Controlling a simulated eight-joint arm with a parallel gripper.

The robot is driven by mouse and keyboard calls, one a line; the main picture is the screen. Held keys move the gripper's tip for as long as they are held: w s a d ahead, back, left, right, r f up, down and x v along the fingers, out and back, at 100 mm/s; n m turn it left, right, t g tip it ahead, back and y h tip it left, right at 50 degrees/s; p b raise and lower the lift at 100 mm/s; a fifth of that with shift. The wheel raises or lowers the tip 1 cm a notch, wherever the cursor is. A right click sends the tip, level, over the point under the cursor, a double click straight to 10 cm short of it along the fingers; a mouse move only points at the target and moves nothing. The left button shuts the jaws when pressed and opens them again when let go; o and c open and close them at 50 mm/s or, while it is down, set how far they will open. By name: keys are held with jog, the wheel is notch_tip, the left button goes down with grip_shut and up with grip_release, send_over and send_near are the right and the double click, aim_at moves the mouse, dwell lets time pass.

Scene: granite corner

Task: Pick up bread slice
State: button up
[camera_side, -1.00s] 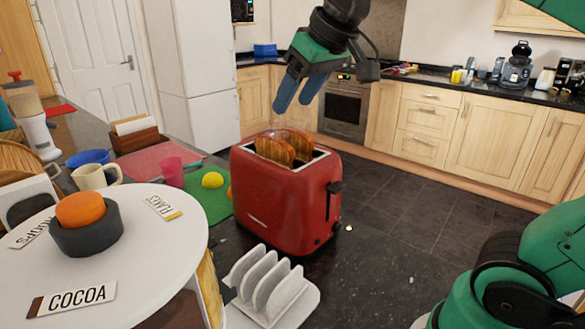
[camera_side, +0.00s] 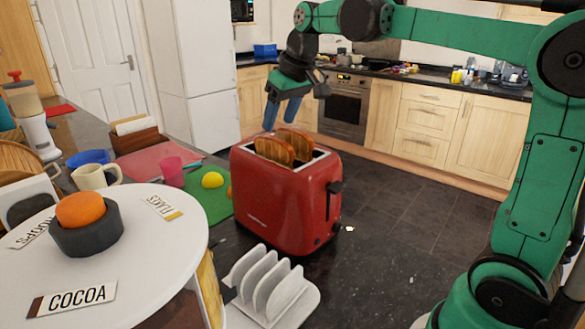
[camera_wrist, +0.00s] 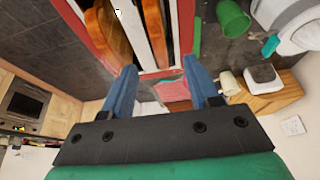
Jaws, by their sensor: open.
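Two browned bread slices stand in the slots of the red toaster (camera_side: 285,205), their tops above its rim: a left slice (camera_side: 272,151) and a right slice (camera_side: 298,143). In the wrist view they show at the top as a left slice (camera_wrist: 107,28) and a right slice (camera_wrist: 155,28). My gripper (camera_side: 280,122) has two blue fingers, apart and empty, pointing down above and behind the toaster's far side. In the wrist view my gripper (camera_wrist: 160,66) has its fingertips short of the slices, near the toaster's edge. The lower parts of the slices are hidden in the slots.
Left of the toaster lie a green mat (camera_side: 208,200), a yellow ball-like item (camera_side: 212,180) and a pink cup (camera_side: 172,173).

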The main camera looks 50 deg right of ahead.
aim_at(274, 138)
jog(key=shift+x, duration=2.85)
grip_shut()
